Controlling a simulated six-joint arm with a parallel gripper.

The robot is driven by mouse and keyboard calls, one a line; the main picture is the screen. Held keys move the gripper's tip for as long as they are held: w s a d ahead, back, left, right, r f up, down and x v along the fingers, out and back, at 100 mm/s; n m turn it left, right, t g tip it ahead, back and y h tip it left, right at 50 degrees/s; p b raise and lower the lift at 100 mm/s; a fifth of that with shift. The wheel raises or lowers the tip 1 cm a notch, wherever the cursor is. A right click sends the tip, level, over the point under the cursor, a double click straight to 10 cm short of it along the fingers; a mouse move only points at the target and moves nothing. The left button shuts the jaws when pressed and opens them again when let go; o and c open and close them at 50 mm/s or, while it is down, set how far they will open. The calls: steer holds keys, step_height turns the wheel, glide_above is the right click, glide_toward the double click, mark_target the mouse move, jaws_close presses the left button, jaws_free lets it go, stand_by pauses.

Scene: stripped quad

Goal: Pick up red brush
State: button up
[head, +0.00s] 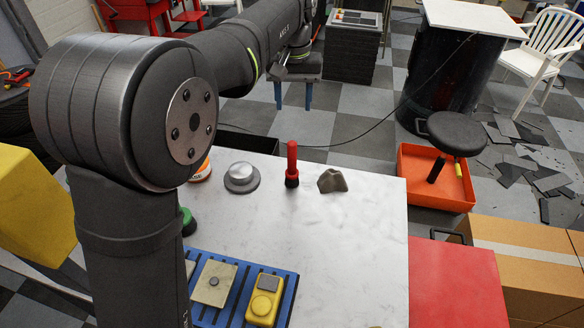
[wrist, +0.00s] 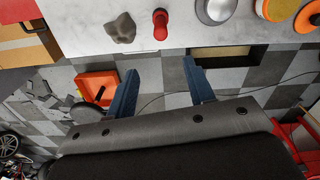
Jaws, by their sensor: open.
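The red brush (head: 292,162) stands upright on the white marbled table (head: 350,260), with its red handle up and dark bristles down. It also shows in the wrist view, as a red shape (wrist: 160,24) near the table edge. My gripper (head: 294,106) has two blue fingers, spread apart and empty, beyond the table's far edge in the head view. In the wrist view my gripper (wrist: 158,74) points toward the table edge, with the brush ahead of the gap between the fingers and apart from them.
A grey rock (head: 333,180) stands close right of the brush, and a round metal piece (head: 240,178) stands to its left. A blue tray (head: 240,325) holds a yellow device (head: 264,300). An orange bin (head: 420,190) is on the floor. The table's right front is clear.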

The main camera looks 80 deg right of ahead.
mark_target(292, 153)
step_height(292, 153, down, 11)
steer(key=shift+f, duration=0.1)
steer(key=f, duration=0.5)
steer(key=shift+w+a+f, duration=0.1)
steer(key=shift+a, duration=0.3)
jaws_close()
